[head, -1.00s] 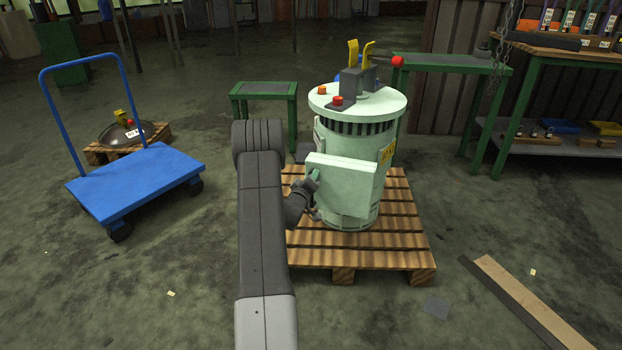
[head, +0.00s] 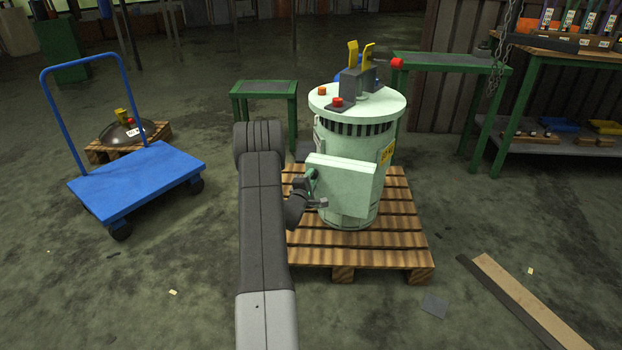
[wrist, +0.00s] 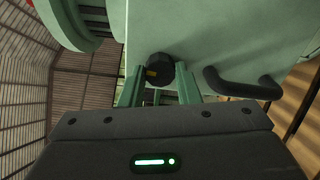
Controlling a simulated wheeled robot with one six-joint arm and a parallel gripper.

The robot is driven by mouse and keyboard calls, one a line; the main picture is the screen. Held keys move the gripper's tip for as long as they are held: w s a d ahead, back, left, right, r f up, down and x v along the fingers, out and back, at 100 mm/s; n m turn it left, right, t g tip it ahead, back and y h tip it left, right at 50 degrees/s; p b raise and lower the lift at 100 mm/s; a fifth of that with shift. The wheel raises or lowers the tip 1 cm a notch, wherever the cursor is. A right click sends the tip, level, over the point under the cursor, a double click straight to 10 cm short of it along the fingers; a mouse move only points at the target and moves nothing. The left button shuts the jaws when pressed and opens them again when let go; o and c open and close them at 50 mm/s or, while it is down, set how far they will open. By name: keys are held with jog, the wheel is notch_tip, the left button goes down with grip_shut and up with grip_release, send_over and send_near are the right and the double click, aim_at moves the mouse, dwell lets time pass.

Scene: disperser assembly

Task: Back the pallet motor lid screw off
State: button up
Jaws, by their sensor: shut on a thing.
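The pale green motor (head: 350,145) stands upright on a wooden pallet. Its box-shaped lid (head: 343,182) is on the side facing me and fills the upper part of the wrist view (wrist: 215,40). The lid screw shows as a dark, round knob with a small yellow mark in the wrist view (wrist: 158,70). My gripper (wrist: 161,76) has its green fingers on either side of the knob and is shut on it. In the head view my gripper (head: 311,188) is at the lid's left edge, and the screw cannot be made out there.
A black handle (wrist: 242,86) on the lid is close to the right finger. The pallet (head: 405,235) lies under the motor. A blue cart (head: 135,182) stands to the left, a green-legged bench (head: 264,90) behind. Planks (head: 530,300) lie on the floor at right.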

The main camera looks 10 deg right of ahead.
jog(key=shift+n, duration=0.8)
jog(key=o, duration=1)
jog(key=shift+c, duration=0.2)
jog(key=p+v, duration=0.3)
jog(key=v, duration=1)
jog(key=shift+s+a, duration=0.25)
jog(key=shift+f, duration=0.1)
